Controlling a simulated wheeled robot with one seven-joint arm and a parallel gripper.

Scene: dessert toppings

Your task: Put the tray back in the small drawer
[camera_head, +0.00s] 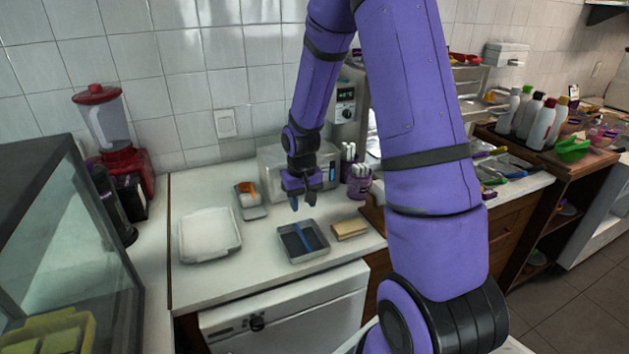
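A small grey metal tray (322,252) with a dark inside lies on the white counter, below my gripper in the picture. A blue strip (302,238) shows in it. My gripper (303,198) hangs above and behind the tray, pointing down. Its fingers look apart, with nothing clearly held; a small blue bit shows at the left fingertip. A white shallow tray (209,254) lies to the left. A steel box (271,175) stands behind my gripper, partly hidden by it; I cannot tell whether it holds the small drawer.
A small dish with an orange item (249,194) and a tan block (349,230) flank the grey tray. Purple containers (359,183) stand right of the steel box. A red blender (112,135) and glass case (60,240) are left. My arm hides the counter's right part.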

